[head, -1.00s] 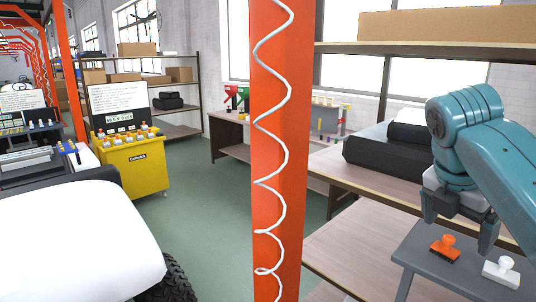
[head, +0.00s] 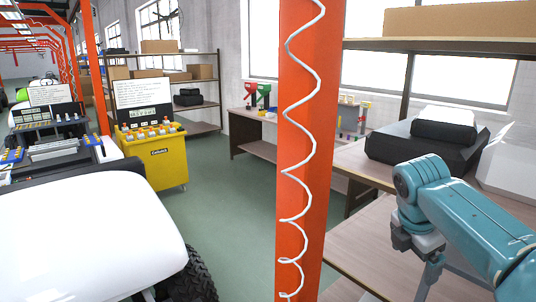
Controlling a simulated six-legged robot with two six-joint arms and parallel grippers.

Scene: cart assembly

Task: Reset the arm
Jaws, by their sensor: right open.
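My right arm comes in from the right edge in teal. Its grey gripper (head: 416,262) points down at the lower right, in front of the wooden shelf unit. The jaws are open and I see nothing between them. The lower part of one finger runs down toward the bottom of the picture. My left gripper and left arm are not in view.
An orange post (head: 303,150) with a coiled white cable stands left of my right gripper. A wooden shelf (head: 360,165) holds black and white cases. A white cart body (head: 85,240) fills the lower left.

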